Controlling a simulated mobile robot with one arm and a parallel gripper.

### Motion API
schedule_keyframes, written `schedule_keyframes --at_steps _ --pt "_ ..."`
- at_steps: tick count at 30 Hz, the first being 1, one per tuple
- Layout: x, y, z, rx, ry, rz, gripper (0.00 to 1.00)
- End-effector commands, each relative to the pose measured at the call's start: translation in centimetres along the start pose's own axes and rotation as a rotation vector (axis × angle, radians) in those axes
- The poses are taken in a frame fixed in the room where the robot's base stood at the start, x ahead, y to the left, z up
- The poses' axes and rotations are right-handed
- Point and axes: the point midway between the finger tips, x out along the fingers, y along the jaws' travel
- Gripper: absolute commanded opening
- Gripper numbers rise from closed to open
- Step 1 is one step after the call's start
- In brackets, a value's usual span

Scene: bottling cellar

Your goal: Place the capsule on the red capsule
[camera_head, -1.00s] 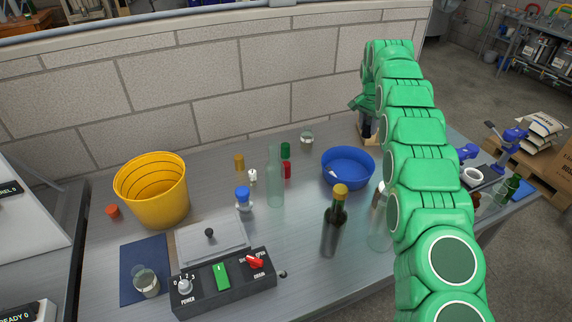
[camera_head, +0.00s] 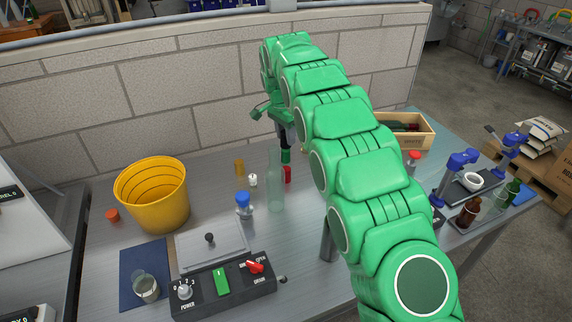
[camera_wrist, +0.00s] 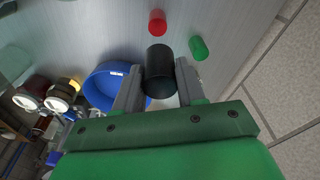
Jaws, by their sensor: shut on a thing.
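My gripper (camera_wrist: 159,72) is shut on a black capsule (camera_wrist: 158,68), which sits between the two fingers in the wrist view. The red capsule (camera_wrist: 157,22) stands on the steel bench just beyond it, apart from the black one in that view. In the head view the red capsule (camera_head: 287,174) shows partly, beside the clear bottle. My gripper is above and behind it there, at the green capsule's (camera_head: 286,156) far side. The exact height of the black capsule over the bench is hard to tell.
The green capsule also shows right of the red one in the wrist view (camera_wrist: 198,48). A clear bottle (camera_head: 275,190) stands in front. A gold capsule (camera_head: 239,168), a white stopper (camera_head: 253,179) and a yellow bucket (camera_head: 152,205) are left. A blue bowl (camera_wrist: 90,88) is close by.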

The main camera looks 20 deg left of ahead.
Motion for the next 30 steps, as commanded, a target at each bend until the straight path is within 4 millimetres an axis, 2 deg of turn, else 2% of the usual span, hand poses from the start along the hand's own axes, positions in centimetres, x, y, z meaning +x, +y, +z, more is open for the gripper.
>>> schedule_keyframes --at_steps 9,16,21,24,30 --pt "4.7 0.2 0.6 -0.001 -0.003 0.006 0.32" --pt "6.4 0.1 0.8 -0.001 -0.001 0.002 0.32" --pt "8.8 0.2 1.1 -0.001 -0.004 0.007 0.32" --pt "9.5 0.2 1.1 -0.001 -0.003 0.005 0.32" --pt "9.4 0.1 1.1 -0.001 -0.002 0.003 0.32"
